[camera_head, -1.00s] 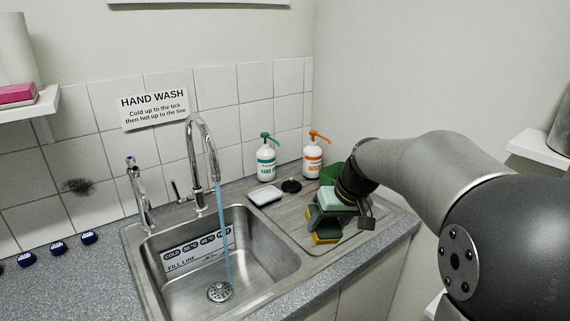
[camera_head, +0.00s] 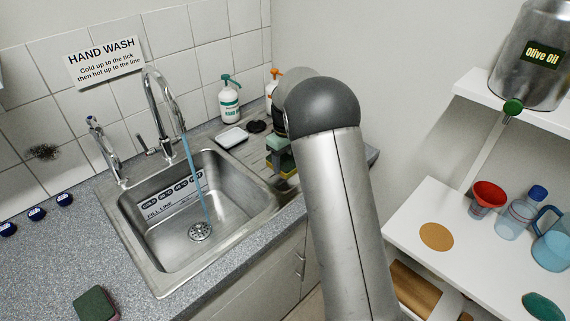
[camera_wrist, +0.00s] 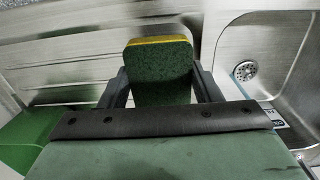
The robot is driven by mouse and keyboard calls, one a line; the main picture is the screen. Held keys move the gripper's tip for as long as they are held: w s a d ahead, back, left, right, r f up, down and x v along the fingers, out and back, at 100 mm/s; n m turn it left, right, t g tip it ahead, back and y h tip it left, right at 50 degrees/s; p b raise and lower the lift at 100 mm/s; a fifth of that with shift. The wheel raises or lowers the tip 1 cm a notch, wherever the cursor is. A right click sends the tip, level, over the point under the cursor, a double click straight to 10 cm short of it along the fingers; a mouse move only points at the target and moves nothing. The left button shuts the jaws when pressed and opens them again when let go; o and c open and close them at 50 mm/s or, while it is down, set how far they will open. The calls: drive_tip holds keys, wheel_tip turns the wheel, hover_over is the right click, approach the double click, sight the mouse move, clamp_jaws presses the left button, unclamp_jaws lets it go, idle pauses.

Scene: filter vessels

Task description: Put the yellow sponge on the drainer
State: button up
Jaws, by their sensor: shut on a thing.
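My gripper (camera_wrist: 160,85) is shut on the yellow sponge (camera_wrist: 160,72), with a finger on each side of it. In the wrist view the sponge shows its dark green scouring face and a thin yellow edge. In the head view the sponge (camera_head: 286,173) shows below the gripper, partly hidden by my arm. The drainer (camera_head: 250,154) is the grooved surface right of the sink; its grooves also fill the left of the wrist view (camera_wrist: 60,65). The sponge is over or on the drainer; I cannot tell whether it touches.
Water runs from the tap (camera_head: 155,100) into the sink (camera_head: 165,240). Another green sponge (camera_head: 95,304) lies on the front counter. A white shelf (camera_head: 450,225) is at right.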

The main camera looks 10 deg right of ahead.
drive_tip(key=shift+w+f, duration=0.55)
drive_tip(key=shift+f, duration=1.7)
drive_tip(key=o, duration=0.9)
drive_tip(key=shift+p, duration=0.3)
